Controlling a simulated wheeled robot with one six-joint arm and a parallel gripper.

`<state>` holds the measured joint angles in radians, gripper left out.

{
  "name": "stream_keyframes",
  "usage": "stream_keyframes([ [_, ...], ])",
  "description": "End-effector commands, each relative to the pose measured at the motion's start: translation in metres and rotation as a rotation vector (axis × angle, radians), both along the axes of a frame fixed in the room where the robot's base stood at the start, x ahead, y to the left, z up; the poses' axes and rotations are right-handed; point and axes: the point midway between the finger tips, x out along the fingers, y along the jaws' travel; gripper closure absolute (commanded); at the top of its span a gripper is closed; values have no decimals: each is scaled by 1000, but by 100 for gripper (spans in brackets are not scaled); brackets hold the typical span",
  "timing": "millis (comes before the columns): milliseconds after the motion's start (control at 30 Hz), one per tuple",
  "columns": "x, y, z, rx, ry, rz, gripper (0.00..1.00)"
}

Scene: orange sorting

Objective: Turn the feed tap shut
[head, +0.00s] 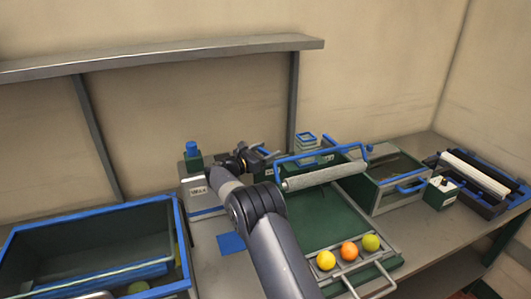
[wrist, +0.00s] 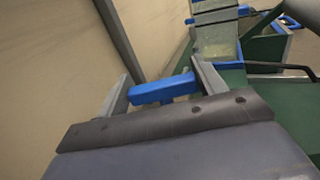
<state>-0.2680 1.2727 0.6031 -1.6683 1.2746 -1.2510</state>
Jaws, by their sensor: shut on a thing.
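The feed tap's blue handle (wrist: 165,89) lies between the two grey fingers of my gripper (wrist: 163,84) in the wrist view. Its ends reach each finger, and my gripper is shut on it. In the head view my gripper (head: 256,155) is at the back of the table, by the wall, and a small blue piece of the handle (head: 264,151) shows at its tip. The tap's body is mostly hidden behind my gripper, so I cannot tell the handle's exact turn.
A green board (head: 325,213) with a grey roller (head: 323,176) stands to the right. Yellow, orange and green fruit sit in its front tray. A blue-rimmed bin (head: 95,213) is at the left. A shelf (head: 170,56) runs above, and a blue-capped box (head: 193,165) stands beside my gripper.

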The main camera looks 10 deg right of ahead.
Motion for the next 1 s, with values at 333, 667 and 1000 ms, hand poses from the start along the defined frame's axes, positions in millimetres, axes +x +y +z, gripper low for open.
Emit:
stream_keyframes([
  [333, 0, 0, 1, 1, -1, -2, 31],
  [667, 0, 0, 0, 1, 1, -2, 13],
  [1000, -13, 22, -2, 1, 1, 2, 13],
])
